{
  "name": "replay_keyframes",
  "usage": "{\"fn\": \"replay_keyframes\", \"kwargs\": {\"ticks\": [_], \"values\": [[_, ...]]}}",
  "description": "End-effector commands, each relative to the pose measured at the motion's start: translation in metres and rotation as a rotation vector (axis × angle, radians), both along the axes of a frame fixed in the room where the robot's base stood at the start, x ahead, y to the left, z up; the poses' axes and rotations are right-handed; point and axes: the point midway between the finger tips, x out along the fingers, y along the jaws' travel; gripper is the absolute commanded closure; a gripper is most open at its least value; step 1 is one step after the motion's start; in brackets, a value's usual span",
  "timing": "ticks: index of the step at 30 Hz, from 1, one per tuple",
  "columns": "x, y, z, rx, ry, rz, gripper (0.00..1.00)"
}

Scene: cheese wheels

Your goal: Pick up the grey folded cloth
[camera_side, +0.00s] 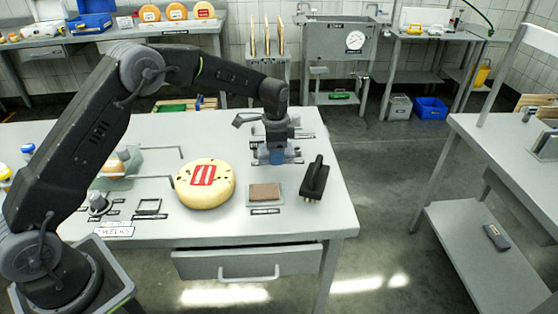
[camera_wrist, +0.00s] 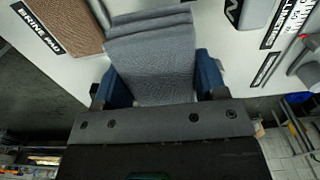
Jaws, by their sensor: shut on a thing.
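The grey folded cloth (camera_wrist: 150,48) fills the space between the two blue fingertips of my gripper (camera_wrist: 162,82) in the wrist view. Its folded layers show at the far edge. My gripper is shut on it from both sides. In the side view my gripper (camera_side: 277,156) points down at the back right part of the grey table (camera_side: 225,230). The cloth is mostly hidden there behind the fingers, and I cannot tell whether it touches the table.
A brown pad (camera_side: 264,193) lies in front of my gripper, and also shows in the wrist view (camera_wrist: 66,22). A yellow cheese wheel (camera_side: 205,184) with a red label sits to the left. The table's right edge is close.

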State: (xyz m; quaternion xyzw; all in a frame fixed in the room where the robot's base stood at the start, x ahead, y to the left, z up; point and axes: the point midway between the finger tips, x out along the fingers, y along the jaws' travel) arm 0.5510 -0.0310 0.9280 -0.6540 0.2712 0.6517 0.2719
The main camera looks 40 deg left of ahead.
Motion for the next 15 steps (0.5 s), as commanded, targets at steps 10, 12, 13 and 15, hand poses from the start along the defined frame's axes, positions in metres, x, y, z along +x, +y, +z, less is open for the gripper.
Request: {"fn": "replay_keyframes", "kwargs": {"ticks": [10,12,13,15], "values": [[-0.033,0.065,0.041,0.001,0.002,0.007,0.58],[-0.038,0.075,0.048,0.001,0.002,0.007,0.58],[-0.039,0.078,0.050,0.001,0.002,0.006,0.58],[-0.043,0.085,0.054,0.000,0.003,0.005,0.58]]}}
